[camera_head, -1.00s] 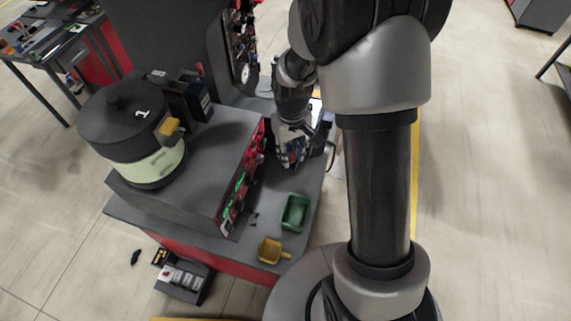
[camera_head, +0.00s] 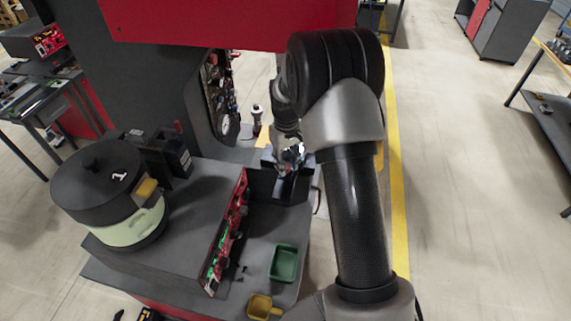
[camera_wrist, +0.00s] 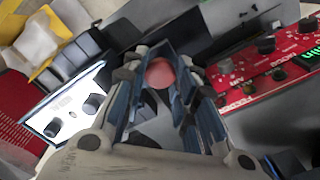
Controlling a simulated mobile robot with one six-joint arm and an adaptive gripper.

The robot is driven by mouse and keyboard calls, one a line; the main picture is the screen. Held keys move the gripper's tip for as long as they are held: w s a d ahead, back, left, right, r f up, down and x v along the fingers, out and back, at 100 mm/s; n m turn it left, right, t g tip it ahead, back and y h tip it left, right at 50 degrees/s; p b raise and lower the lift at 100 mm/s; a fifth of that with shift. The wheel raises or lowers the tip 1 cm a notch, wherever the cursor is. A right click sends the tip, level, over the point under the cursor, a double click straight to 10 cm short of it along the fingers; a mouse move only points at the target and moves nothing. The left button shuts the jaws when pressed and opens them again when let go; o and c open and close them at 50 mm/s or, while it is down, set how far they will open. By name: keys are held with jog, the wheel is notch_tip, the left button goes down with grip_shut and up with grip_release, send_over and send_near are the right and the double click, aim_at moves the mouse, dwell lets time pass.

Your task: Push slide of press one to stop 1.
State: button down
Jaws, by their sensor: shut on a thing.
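Press one is the large grey machine with a red head (camera_head: 215,22) at the back. A dark channel-like block (camera_head: 275,185), which looks like its slide area, sits at its base. My gripper (camera_head: 288,160) is down at this block. In the wrist view my gripper (camera_wrist: 165,95) points at a red round knob (camera_wrist: 160,74), which lies between its blue-edged fingers. The fingers are shut on the knob. The stop marks are not readable, and the lower part of the slide is hidden by my gripper.
A bowl feeder marked 1 (camera_head: 125,232) and a red-fronted control box (camera_head: 228,230) stand left of my gripper. A green bin (camera_head: 284,264) and a yellow scoop-like bin (camera_head: 262,307) lie in front. A white panel with black knobs (camera_wrist: 68,108) is close in the wrist view.

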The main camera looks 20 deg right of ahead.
jog(key=c, duration=1.2)
grip_release()
jog(key=shift+c, duration=0.2)
jog(key=shift+s+a, duration=0.1)
jog(key=shift+s, duration=0.05)
